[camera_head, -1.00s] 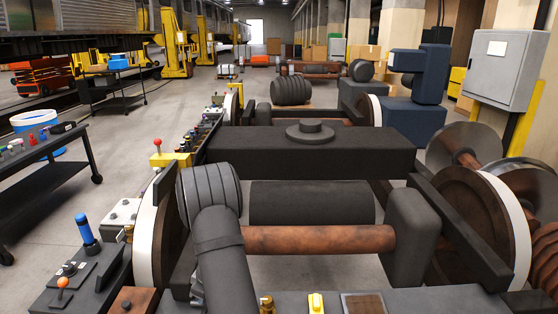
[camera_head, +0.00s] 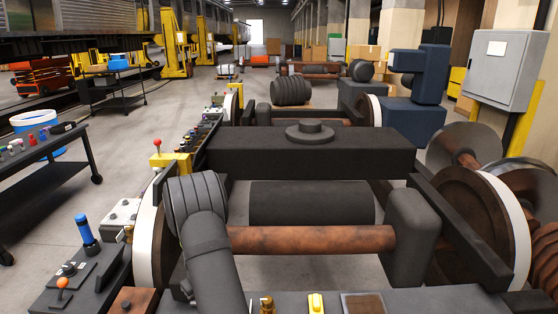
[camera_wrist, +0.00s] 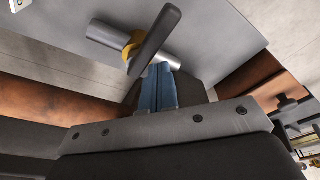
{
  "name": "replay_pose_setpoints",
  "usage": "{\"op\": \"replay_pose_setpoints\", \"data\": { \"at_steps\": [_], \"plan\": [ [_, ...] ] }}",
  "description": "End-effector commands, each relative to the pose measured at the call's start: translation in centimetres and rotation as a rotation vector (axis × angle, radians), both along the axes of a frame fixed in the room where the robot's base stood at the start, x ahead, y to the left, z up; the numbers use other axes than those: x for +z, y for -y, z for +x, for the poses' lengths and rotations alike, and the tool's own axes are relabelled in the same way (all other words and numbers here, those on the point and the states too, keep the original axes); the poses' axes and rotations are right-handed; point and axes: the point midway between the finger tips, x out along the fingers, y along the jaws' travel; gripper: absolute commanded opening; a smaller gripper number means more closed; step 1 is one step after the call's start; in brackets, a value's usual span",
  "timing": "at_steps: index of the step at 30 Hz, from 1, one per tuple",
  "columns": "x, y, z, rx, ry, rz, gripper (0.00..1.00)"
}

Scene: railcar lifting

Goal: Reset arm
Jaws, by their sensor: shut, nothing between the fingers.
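My gripper (camera_wrist: 163,68) shows in the wrist view as two blue fingers side by side, shut and empty. Beyond the fingertips is a dark lever (camera_wrist: 154,38) by a silver cylinder (camera_wrist: 107,37) with a yellow collar, on a grey plate; whether the fingers touch it I cannot tell. In the head view my dark arm rises at the lower left of centre, over the left side of the bogie frame (camera_head: 315,152). My gripper cannot be made out there.
A blue-handled lever (camera_head: 84,230) and an orange-knobbed lever (camera_head: 62,284) stand at the lower left. A red-knobbed yellow box (camera_head: 170,165) is behind them. Brown wheels (camera_head: 480,212) and a grey cabinet (camera_head: 505,70) are at right. Open floor (camera_head: 120,140) lies left of the bogie.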

Motion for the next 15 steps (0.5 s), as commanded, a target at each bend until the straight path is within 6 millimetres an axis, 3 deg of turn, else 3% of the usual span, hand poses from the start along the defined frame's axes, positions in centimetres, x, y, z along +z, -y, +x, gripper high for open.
{"op": "replay_pose_setpoints", "data": {
  "at_steps": [15],
  "plan": [
    [-1.0,-1.2,1.3,-0.253,0.037,-0.005,0.0]
  ]
}}
